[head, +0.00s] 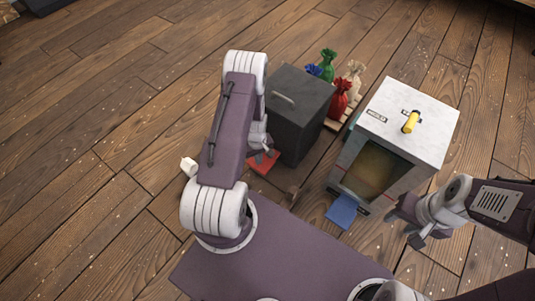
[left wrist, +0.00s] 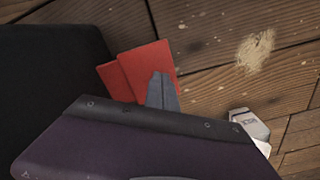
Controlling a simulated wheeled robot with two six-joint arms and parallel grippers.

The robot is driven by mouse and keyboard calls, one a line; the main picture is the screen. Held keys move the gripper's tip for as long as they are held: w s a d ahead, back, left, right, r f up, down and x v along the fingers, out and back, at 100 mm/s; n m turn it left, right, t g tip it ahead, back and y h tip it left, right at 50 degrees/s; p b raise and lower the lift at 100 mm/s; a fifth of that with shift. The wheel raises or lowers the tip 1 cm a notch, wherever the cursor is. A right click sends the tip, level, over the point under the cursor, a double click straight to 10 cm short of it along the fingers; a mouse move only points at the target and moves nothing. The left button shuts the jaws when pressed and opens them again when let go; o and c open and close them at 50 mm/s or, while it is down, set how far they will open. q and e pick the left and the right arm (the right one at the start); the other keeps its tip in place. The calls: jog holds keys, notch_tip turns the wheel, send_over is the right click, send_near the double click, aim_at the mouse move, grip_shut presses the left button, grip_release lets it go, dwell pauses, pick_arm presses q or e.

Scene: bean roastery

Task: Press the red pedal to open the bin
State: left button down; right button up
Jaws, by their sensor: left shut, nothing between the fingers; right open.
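The dark grey bin (head: 304,115) stands in the middle of the head view with its lid down and a pale handle on top. It also shows in the left wrist view (left wrist: 50,65). The red pedal (head: 264,166) sticks out low at its front; in the left wrist view the pedal (left wrist: 150,58) shows as two overlapping red plates. My left gripper (head: 261,153) is shut and empty, its fingertips (left wrist: 161,80) overlapping the pedal in view. I cannot tell whether they touch it. My right gripper (head: 406,229) is open and empty, near the blue pedal.
A white cabinet (head: 425,105) with a yellow handle and a blue pedal (head: 342,211) stands right of the bin. Coloured sacks (head: 340,98) stand on a pallet behind. A small white object (head: 188,166) lies left of my left arm.

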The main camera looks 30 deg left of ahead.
pick_arm(q)
jog(key=shift+f, duration=0.1)
dwell(0.5)
jog(key=shift+f+b, duration=1.05)
jog(key=shift+f, duration=0.45)
jog(key=shift+f+b, duration=0.6)
jog(key=shift+f, duration=0.25)
notch_tip(320, 180, up, 9)
jog(key=p, duration=0.9)
jog(key=shift+r, duration=0.2)
jog(key=shift+f, duration=0.2)
